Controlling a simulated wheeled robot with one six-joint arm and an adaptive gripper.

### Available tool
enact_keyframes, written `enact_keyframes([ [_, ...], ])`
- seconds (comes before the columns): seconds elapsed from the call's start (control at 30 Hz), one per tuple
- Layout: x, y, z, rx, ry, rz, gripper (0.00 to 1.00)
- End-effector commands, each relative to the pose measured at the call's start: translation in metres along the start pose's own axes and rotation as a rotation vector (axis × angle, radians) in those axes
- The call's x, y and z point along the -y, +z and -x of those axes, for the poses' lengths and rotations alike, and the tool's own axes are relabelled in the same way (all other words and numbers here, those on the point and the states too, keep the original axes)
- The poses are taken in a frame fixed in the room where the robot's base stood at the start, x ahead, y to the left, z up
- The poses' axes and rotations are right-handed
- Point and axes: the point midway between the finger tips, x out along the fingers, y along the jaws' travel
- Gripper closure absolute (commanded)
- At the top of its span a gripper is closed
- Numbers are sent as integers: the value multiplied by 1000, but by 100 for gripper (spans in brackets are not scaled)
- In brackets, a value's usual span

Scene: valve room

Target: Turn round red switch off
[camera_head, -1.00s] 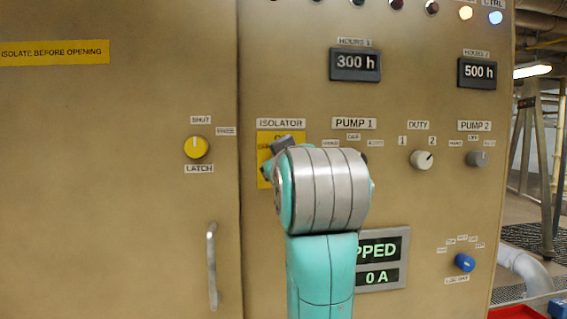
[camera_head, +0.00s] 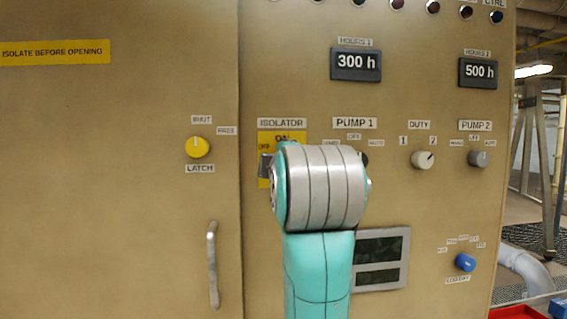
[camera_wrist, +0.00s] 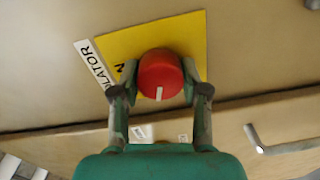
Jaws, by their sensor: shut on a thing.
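The round red switch (camera_wrist: 160,70) sits on a yellow plate (camera_wrist: 190,30) in the wrist view. Its white mark points down the picture, toward the door seam. My gripper (camera_wrist: 160,78) is shut on the switch, one finger on each side. In the head view my arm hides the switch. There the yellow plate (camera_head: 282,137) shows under the ISOLATOR label (camera_head: 281,123), with ON at its top and OFF at its left, the side toward the door.
The left door has a yellow latch knob (camera_head: 197,147) and a vertical handle (camera_head: 212,265). Right of my arm are a grey duty knob (camera_head: 423,159), a pump 2 knob (camera_head: 478,158) and a blue knob (camera_head: 465,262). The lower display (camera_head: 381,259) is dark.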

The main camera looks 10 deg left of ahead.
Motion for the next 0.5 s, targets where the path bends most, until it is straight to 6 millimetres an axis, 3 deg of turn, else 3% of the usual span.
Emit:
enact_keyframes([
  [0.5,1,0,0,7,-2,310,90],
])
